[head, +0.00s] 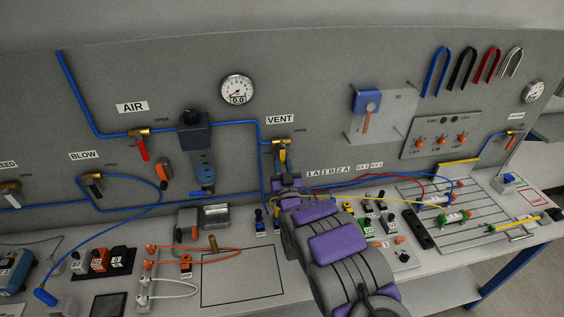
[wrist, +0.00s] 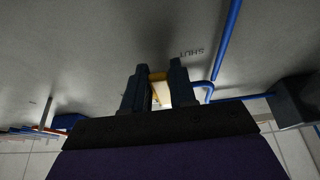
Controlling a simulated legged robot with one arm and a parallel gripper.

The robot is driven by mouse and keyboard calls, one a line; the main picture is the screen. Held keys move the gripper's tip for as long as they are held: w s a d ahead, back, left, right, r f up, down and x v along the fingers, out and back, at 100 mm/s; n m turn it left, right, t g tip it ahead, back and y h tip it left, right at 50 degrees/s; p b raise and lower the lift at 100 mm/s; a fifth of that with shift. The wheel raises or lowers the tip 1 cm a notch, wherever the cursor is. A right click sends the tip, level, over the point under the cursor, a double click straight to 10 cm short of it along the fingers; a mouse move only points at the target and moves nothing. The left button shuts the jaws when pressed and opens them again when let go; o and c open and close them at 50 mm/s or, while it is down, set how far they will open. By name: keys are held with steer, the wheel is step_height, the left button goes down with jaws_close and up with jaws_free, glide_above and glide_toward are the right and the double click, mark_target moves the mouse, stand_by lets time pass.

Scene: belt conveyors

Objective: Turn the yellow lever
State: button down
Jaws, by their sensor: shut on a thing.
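The yellow lever (head: 282,157) hangs from the brass valve (head: 281,141) under the VENT label on the grey panel. My gripper (head: 284,174) reaches up to it from below, and my arm hides its lower end. In the wrist view the yellow lever (wrist: 160,92) lies between the two dark fingers of my gripper (wrist: 157,84). The fingers are shut on it. The word SHUT is on the panel just right of the fingers there.
A blue pipe (head: 262,170) runs down just left of the VENT valve. A dark filter unit (head: 194,133) and a round gauge (head: 237,90) are to the left. Small connectors and hoses crowd the bench below. The bare panel between the VENT valve and blue-topped fixture (head: 367,102) is free.

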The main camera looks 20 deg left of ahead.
steer(key=c, duration=1.2)
jaws_free()
steer(key=shift+a+f, duration=0.1)
steer(key=shift+f, duration=0.2)
steer(key=shift+o, duration=1)
steer(key=shift+r, duration=0.15)
steer(key=shift+s, duration=0.1)
steer(key=b+v, duration=0.6)
steer(key=v, duration=1.1)
